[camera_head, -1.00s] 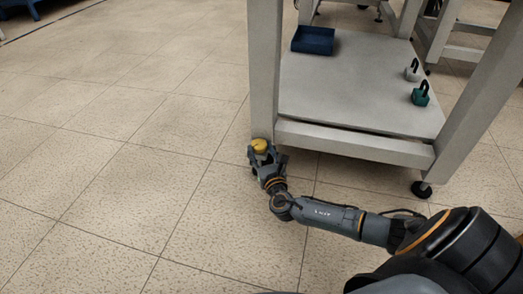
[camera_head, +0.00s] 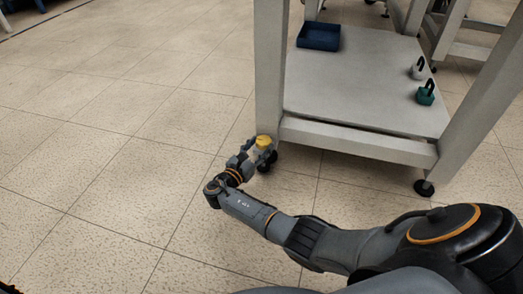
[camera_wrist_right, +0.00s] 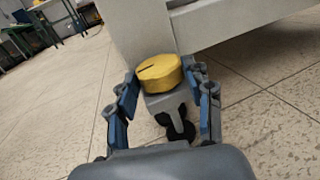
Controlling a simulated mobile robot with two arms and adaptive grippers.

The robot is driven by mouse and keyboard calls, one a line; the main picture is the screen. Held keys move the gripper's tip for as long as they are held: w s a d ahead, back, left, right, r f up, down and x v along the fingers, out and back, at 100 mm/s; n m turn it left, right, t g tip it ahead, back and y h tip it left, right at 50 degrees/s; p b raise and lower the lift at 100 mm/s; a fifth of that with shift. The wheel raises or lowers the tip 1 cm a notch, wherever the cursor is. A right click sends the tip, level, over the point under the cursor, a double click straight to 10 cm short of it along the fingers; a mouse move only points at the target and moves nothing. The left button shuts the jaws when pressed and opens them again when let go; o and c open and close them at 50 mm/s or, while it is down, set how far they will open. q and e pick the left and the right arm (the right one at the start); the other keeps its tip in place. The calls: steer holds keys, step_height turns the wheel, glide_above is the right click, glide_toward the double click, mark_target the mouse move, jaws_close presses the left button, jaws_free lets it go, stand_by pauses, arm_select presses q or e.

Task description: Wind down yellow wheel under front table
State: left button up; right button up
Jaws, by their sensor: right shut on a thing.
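The yellow wheel (camera_head: 264,141) sits at the foot of the front table's near left leg, above a dark caster. In the right wrist view the yellow wheel (camera_wrist_right: 160,73) is a round disc with a dark slot in its top. My right gripper (camera_head: 258,148) reaches it from the lower left. In the right wrist view its blue-padded fingers (camera_wrist_right: 165,95) stand on both sides of the wheel and are shut on it. The front table (camera_head: 360,136) is light grey.
A blue tray (camera_head: 318,37) lies on the table's lower shelf (camera_head: 350,95). A white weight (camera_head: 418,70) and a green weight (camera_head: 425,95) with dark handles stand at the shelf's right. The tiled floor to the left is clear.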

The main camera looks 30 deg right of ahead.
steer(key=shift+w+a+m+g+h+b, duration=0.15)
steer(key=shift+m+g+h+b, duration=0.3)
steer(key=shift+g, duration=0.4)
steer(key=shift+w+d+m+g+h+b, duration=0.1)
steer(key=shift+m+g+h+b, duration=0.1)
steer(key=shift+m+g, duration=0.75)
steer(key=shift+g, duration=0.3)
steer(key=o, duration=1.1)
steer(key=shift+o, duration=0.2)
steer(key=shift+a, duration=0.1)
steer(key=s+a, duration=0.2)
steer(key=a, duration=0.9)
steer(key=shift+a, duration=0.3)
